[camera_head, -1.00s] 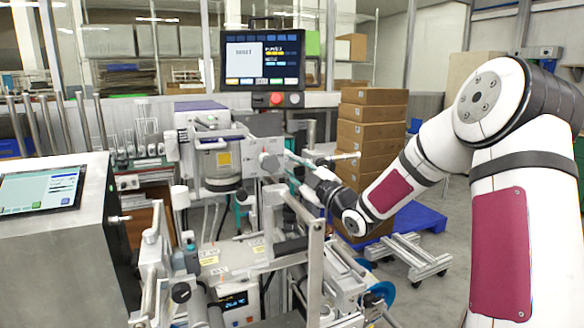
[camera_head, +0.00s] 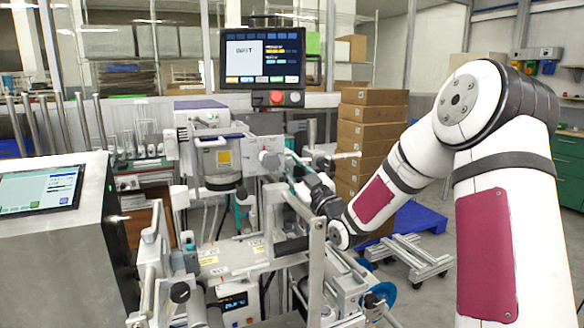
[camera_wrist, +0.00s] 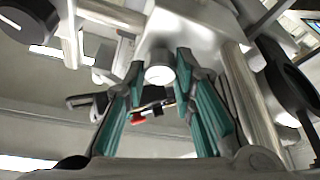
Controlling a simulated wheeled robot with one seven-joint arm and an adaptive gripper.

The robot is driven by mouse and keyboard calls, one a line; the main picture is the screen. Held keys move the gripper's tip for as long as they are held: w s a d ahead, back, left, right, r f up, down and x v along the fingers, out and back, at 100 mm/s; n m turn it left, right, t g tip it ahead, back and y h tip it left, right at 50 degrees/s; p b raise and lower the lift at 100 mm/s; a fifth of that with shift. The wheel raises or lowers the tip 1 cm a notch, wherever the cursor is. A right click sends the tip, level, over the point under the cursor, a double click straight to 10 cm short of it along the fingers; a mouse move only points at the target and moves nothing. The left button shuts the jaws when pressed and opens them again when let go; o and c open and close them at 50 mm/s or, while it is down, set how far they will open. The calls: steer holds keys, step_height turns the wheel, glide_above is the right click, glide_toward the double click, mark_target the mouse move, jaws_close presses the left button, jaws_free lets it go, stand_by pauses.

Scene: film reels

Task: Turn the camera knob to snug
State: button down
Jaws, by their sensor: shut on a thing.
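The camera knob (camera_wrist: 160,74) is a small pale cylinder with a round, light end face in the wrist view. It sits between the teal fingertips of my gripper (camera_wrist: 161,84), which is shut on it. The knob's sides are partly hidden by the fingers. In the head view my gripper (camera_head: 291,164) reaches from the right to the grey bracket plate of the labelling machine. The fingers cover most of what they hold there. How far the knob is turned cannot be told.
A monitor (camera_head: 262,50) stands above the machine and reads "WAIT". Metal posts and rollers crowd the space below my gripper. In the wrist view a dark round knob (camera_wrist: 28,20) is at upper left and a bar (camera_wrist: 238,95) at right. Stacked cartons (camera_head: 372,113) stand behind.

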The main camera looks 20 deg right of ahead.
steer(key=shift+m, duration=0.3)
steer(key=c, duration=1.3)
jaws_free()
steer(key=shift+c, duration=0.2)
steer(key=shift+s, duration=0.1)
steer(key=v, duration=1.2)
